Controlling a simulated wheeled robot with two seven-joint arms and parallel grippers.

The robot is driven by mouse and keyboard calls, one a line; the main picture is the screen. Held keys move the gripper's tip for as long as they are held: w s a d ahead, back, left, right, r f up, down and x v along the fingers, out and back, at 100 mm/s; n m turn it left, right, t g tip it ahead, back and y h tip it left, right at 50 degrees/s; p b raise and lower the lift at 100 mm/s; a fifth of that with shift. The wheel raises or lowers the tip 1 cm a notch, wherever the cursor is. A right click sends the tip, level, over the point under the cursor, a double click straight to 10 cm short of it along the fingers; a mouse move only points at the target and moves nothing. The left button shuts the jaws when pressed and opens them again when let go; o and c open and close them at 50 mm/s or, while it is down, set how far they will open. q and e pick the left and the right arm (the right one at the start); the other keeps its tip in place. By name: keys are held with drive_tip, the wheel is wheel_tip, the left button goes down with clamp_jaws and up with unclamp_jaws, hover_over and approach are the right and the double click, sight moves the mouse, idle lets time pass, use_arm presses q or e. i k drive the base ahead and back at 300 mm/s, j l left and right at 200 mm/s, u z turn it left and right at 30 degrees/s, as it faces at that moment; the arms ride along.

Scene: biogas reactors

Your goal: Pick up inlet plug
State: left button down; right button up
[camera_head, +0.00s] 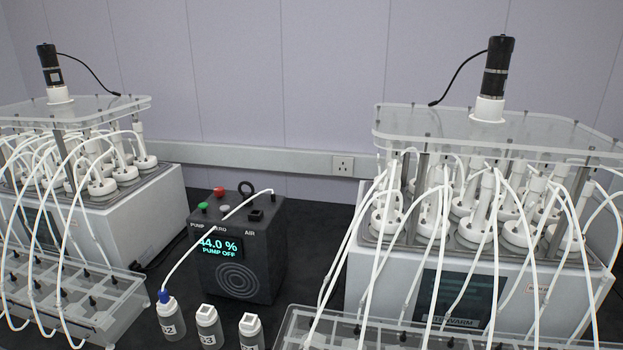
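No part is clearly marked as the inlet plug. A dark pump box (238,262) stands on the black bench, with a display reading 44.0 % and PUMP OFF. On its top are a black ring (246,188) and a black square fitting (256,215) near the AIR label. A white tube (215,231) runs from above the box's right side down to a blue cap (164,296) on a small white bottle (171,321) at its lower left. Neither of my grippers is in view.
Two more white bottles, one (209,327) in the middle and one (251,333) at right, stand open in front of the box. Multi-bottle reactors stand at left (140,218) and right (385,285), with looping tubes and clear racks before them. A wall socket (343,165) is behind.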

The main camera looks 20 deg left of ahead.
sight(164, 297)
drive_tip(key=u, duration=1.5)
drive_tip(key=i+j+u, duration=0.1)
drive_tip(key=u, duration=0.25)
drive_tip(key=i+j+u, duration=0.15)
drive_tip(key=u, duration=0.15)
